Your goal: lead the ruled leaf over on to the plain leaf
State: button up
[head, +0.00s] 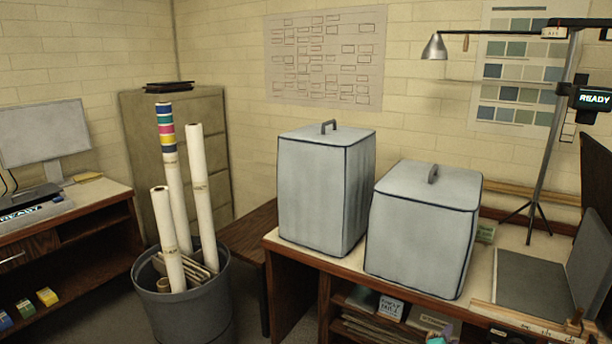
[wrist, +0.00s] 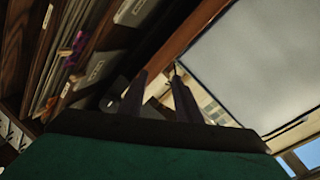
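A pair of dark grey leaves stands open at the right of the desk in the head view. One leaf (head: 532,284) lies flat and the other leaf (head: 590,258) stands raised at its right, cut by the picture edge. No ruling shows on either, so I cannot tell which is ruled. My gripper (wrist: 159,76) shows in the wrist view with its two fingers apart and nothing between them. It faces the desk's front edge and shelves. My gripper is not seen in the head view.
Two grey lidded boxes (head: 326,190) (head: 422,235) stand on the desk left of the leaves. A lamp stand (head: 546,150) rises behind them. A bin (head: 184,305) of rolls stands left. A pale panel (wrist: 255,75) fills the wrist view's upper right.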

jog(key=s+a+f+n+g+y, duration=0.2)
jog(key=s+a+f+n+y, duration=0.2)
jog(key=a+f, duration=0.5)
jog(key=s+a+f+n+g+y, duration=0.2)
jog(key=s+a+f+n+y, duration=0.15)
jog(key=a+f, duration=0.55)
jog(key=s+a+f+n+g+y, duration=0.1)
jog(key=s+a+f+n+y, duration=0.35)
jog(key=a, duration=0.75)
jog(key=s+a+f+n+g+h, duration=0.1)
jog(key=s+a+f+n+g, duration=0.3)
jog(key=s+f+g, duration=0.55)
jog(key=s+d+r+n+g+h, duration=0.1)
jog(key=s+d, duration=0.1)
jog(key=s, duration=0.7)
jog(key=s+d+r+n+g, duration=0.1)
jog(key=s+d+r+g, duration=0.1)
jog(key=s, duration=0.7)
jog(key=shift+s+r+n+h, duration=0.25)
jog(key=shift+s+n+h, duration=0.15)
jog(key=shift+d+g, duration=0.15)
jog(key=shift+g, duration=0.1)
